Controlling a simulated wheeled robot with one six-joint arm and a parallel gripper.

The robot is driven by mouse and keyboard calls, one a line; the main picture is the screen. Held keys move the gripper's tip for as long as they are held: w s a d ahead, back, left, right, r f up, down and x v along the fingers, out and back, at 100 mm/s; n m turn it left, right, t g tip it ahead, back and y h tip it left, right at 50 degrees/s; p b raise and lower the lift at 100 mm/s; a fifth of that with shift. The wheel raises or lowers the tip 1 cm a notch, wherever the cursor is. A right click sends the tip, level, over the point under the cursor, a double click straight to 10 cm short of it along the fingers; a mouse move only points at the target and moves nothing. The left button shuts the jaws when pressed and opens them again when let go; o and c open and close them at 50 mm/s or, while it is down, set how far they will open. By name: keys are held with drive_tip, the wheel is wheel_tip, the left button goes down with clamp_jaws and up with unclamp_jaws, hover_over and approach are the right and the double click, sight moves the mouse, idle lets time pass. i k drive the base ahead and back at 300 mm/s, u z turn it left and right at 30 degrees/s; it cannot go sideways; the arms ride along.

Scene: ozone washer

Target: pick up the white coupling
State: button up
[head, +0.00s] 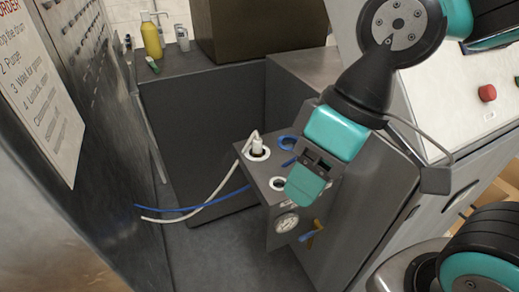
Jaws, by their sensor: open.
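The white coupling (257,145) stands upright in a white-ringed port on top of a small grey box (286,226). A white hose (212,197) bends away from its top and runs down to the left. My gripper (312,171) is in front of and to the right of the coupling, apart from it, with its teal fingers pointing down over the box. It is open, and I see nothing held in it. The fingers hide part of the box top and front.
On the box are a blue-ringed port (286,143), an empty white-ringed port (277,183) and a gauge (287,222). A blue hose (190,209) lies left. A dark panelled wall (112,150) bounds the left. A yellow bottle (151,37) stands on the back counter.

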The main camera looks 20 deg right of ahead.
sight(257, 145)
drive_tip(key=u, duration=0.1)
drive_tip(key=k, duration=0.4)
drive_tip(key=u, duration=0.85)
drive_tip(key=i, duration=0.95)
drive_tip(key=z, duration=0.8)
